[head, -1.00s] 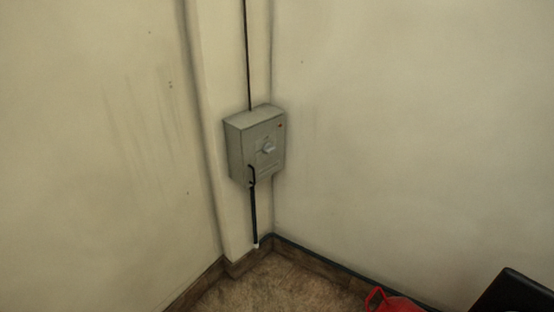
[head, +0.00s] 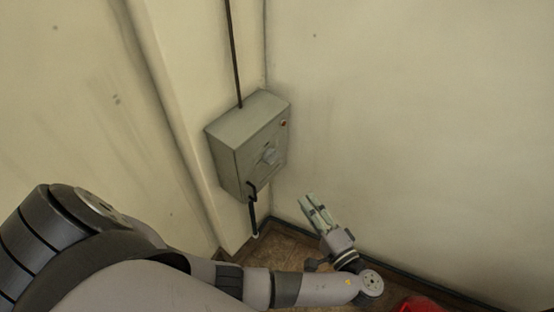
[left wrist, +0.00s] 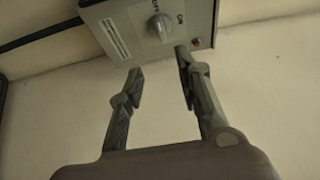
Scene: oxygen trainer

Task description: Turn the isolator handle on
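The isolator is a grey box (head: 240,150) on the wall in the corner. Its rotary handle (head: 267,156) is on the front face in the head view. In the left wrist view the handle (left wrist: 159,27) is a pale knob on the box (left wrist: 118,14), above the fingers, with small lettering beside it. My left gripper (head: 312,203) is below and to the right of the box in the head view, fingers spread, with nothing between them. The gripper (left wrist: 160,60) is apart from the handle in the left wrist view. My right gripper is not in view.
A small red indicator (left wrist: 197,42) sits near the box's corner. A dark cable (head: 235,55) runs up the wall from the box and another goes down. A red object (head: 418,304) is at the bottom edge. The wall right of the box is bare.

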